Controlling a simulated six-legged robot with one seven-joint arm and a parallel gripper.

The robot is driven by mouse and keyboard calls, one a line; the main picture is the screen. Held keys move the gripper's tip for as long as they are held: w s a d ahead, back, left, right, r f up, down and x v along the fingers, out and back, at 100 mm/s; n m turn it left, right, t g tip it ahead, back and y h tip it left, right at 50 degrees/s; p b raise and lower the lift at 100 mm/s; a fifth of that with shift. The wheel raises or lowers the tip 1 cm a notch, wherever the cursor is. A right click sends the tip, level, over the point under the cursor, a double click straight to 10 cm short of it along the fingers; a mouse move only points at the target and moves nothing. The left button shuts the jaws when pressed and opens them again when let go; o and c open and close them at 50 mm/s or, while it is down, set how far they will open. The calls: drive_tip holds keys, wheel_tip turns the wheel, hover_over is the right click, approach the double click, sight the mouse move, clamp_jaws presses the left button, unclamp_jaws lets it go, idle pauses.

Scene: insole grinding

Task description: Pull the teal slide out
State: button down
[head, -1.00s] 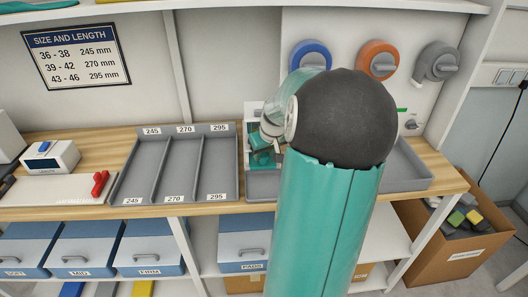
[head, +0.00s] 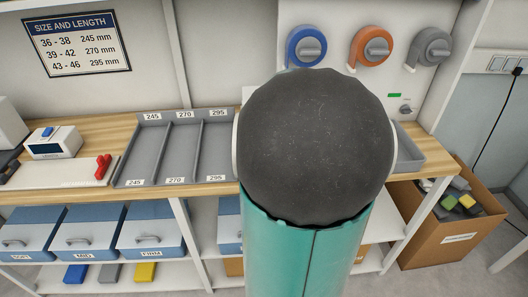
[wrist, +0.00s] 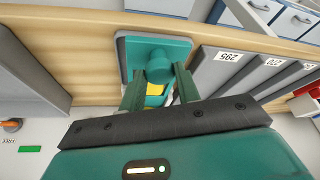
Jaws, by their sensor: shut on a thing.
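The teal slide (wrist: 150,48) shows in the wrist view as a flat teal panel with a rounded knob, set in a grey-rimmed frame near the wooden bench edge. My gripper (wrist: 158,78) is at this knob, with one green finger on each side, shut on it. A bit of yellow shows between the fingers below the knob. In the head view my own arm hides the slide and the gripper.
A grey tray (head: 139,157) with lanes marked 245, 270 and 295 lies left of my arm. Blue, orange (head: 371,47) and grey hose fittings are on the back panel. A cardboard box (head: 445,234) stands at lower right. Blue bins (head: 90,232) sit below the bench.

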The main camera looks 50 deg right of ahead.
drive_tip(key=shift+s+a, duration=0.2)
drive_tip(key=shift+s, duration=0.05)
drive_tip(key=c, duration=1)
unclamp_jaws()
drive_tip(key=v, duration=1.4)
drive_tip(key=shift+f, duration=0.1)
